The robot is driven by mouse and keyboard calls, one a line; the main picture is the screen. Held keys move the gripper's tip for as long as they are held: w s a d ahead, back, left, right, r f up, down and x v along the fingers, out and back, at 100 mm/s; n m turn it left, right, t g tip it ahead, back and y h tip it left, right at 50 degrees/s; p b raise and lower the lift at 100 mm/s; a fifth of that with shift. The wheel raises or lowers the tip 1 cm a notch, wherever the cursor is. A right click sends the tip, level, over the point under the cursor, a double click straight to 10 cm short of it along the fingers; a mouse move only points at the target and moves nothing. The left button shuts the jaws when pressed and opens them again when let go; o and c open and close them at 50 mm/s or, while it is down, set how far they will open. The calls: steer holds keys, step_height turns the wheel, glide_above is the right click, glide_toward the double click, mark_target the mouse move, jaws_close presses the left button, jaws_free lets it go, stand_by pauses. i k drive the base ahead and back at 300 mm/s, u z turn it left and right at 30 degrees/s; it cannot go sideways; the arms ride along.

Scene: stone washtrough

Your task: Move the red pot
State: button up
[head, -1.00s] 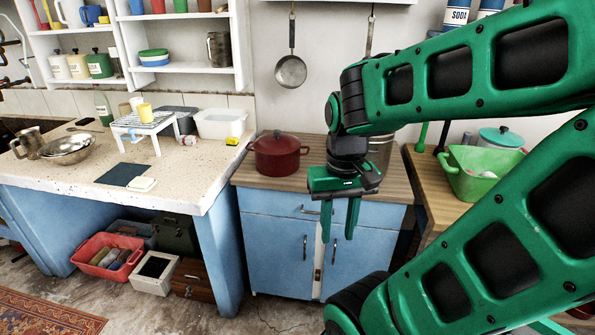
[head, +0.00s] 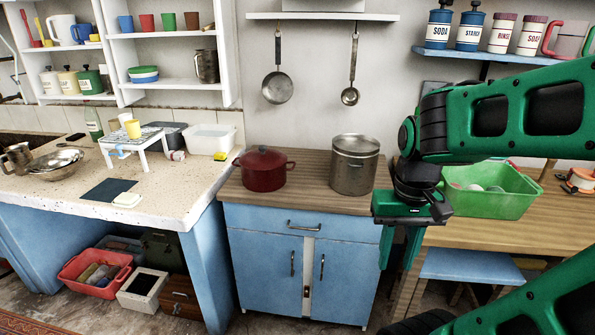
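The red pot (head: 263,172) is dark red, with a lid, a dark knob and two side handles. It stands upright on the left part of the wooden top of the blue cabinet (head: 262,262). My gripper (head: 400,262) points down in front of the cabinet's right edge, to the right of the pot and well apart from it. Its two fingers are a little apart with nothing seen between them.
A tall metal pot (head: 354,168) stands on the same top, between the red pot and my gripper. A green basin (head: 490,205) sits on the wooden table at right. The speckled stone counter (head: 165,197) adjoins at left. A pan (head: 278,86) and ladle (head: 350,95) hang above.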

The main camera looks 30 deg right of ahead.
mark_target(267, 181)
steer(key=z, duration=0.3)
steer(key=i, duration=1)
steer(key=k, duration=0.1)
steer(key=z, duration=0.3)
